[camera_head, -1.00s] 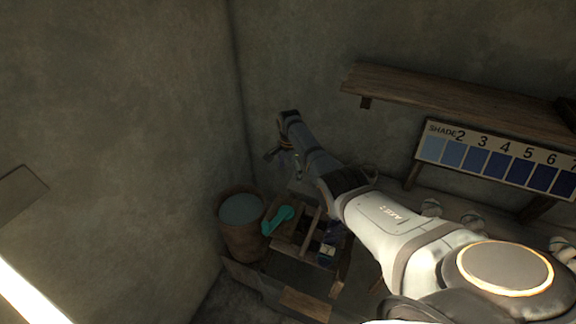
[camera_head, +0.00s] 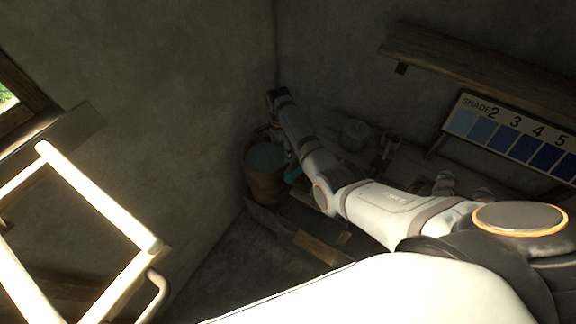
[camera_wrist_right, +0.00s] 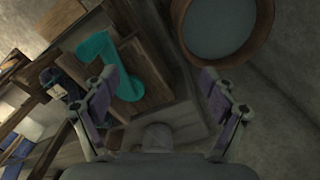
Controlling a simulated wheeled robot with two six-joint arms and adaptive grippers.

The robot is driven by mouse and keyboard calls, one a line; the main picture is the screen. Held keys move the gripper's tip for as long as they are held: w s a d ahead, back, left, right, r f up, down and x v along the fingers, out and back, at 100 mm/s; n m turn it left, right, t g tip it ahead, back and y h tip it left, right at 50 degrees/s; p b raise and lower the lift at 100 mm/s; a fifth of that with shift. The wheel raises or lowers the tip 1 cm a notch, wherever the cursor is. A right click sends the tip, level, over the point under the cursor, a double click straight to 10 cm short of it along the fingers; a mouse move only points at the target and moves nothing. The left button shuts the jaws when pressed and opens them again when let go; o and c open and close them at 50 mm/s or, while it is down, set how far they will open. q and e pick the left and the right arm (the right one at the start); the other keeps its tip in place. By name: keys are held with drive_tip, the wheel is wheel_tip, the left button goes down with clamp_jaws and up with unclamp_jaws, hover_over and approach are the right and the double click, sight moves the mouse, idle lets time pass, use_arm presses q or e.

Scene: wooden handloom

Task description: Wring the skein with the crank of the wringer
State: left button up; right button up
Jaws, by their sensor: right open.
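The teal crank (camera_wrist_right: 124,82) lies on top of the wooden wringer (camera_wrist_right: 155,92) in the right wrist view. In the head view only a sliver of the crank (camera_head: 293,174) shows behind my right arm. A dark blue bundle, likely the skein (camera_wrist_right: 65,78), sits beside the wringer's wood and is partly hidden by a finger. My right gripper (camera_wrist_right: 160,92) is open, with the crank's lower part near its left finger; I cannot tell whether they touch. My left gripper is not in view.
A wooden bucket (camera_head: 264,186) of bluish liquid stands in the corner, close to my right gripper; its rim shows in the wrist view (camera_wrist_right: 262,45). A shelf (camera_head: 470,68) and shade chart (camera_head: 510,140) are at right. Bright bars (camera_head: 100,200) stand at left.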

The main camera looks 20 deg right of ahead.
sight(288, 172)
drive_tip(key=s+p, duration=0.1)
drive_tip(key=s, duration=0.2)
drive_tip(key=s+p, duration=0.2)
drive_tip(key=s, duration=0.1)
drive_tip(key=s+p, duration=0.1)
drive_tip(key=s, duration=0.2)
drive_tip(key=shift+s+a, duration=0.2)
drive_tip(key=shift+a, duration=0.1)
drive_tip(key=f+b, duration=0.2)
drive_tip(key=f, duration=0.2)
drive_tip(key=shift+w+f+b, duration=0.3)
drive_tip(key=shift+f+b, duration=0.05)
drive_tip(key=shift+b, duration=0.05)
drive_tip(key=shift+w+f, duration=0.1)
drive_tip(key=shift+f, duration=0.15)
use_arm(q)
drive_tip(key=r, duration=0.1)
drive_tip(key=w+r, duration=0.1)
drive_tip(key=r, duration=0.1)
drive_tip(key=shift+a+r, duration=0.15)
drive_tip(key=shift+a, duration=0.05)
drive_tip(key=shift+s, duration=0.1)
use_arm(e)
drive_tip(key=shift+r, duration=0.1)
